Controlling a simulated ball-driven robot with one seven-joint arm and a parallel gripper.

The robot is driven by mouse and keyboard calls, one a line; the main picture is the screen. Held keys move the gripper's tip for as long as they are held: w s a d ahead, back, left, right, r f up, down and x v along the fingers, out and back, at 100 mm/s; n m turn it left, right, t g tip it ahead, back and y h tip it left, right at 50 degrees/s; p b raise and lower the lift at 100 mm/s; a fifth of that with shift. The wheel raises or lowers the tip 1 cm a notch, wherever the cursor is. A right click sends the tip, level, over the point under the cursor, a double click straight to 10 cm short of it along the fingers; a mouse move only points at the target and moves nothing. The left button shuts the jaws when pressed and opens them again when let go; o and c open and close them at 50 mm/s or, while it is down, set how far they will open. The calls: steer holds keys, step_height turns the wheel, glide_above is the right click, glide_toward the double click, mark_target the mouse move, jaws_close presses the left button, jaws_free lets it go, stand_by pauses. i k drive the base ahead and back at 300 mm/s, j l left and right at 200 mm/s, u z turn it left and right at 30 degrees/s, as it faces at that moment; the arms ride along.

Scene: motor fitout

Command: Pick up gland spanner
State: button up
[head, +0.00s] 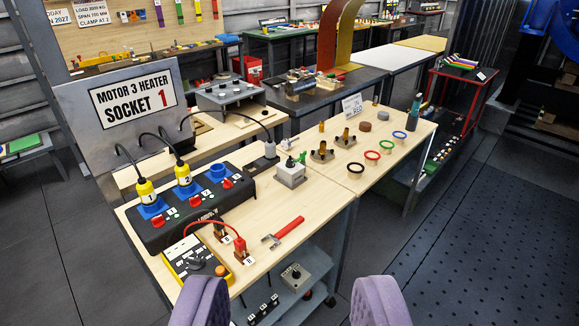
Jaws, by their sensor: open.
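A red-handled tool with a grey metal head, which looks like the gland spanner (288,228), lies flat on the light wooden bench top (318,205) near its front edge. Its handle points to the right and away from me. My gripper (292,302) shows as two purple padded fingers at the bottom of the head view. The fingers are wide apart with nothing between them. They are nearer to me than the spanner and clear of it.
A black socket box (190,212) with yellow plugs and a yellow meter (195,262) with red leads stand left of the spanner. A grey switch box (290,174) stands behind it. Coloured rings and glands lie farther right. A shelf (285,300) is below; open floor (470,240) lies right.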

mark_target(276, 238)
steer(key=i+l, duration=0.2)
steer(key=i, duration=0.4)
steer(key=i+l+z, duration=0.1)
steer(key=i+l, duration=0.15)
steer(key=i, duration=0.3)
steer(key=i+l, duration=0.15)
steer(key=i, duration=0.45)
steer(key=i+l, duration=0.15)
steer(key=i, duration=0.45)
steer(key=l+z, duration=0.05)
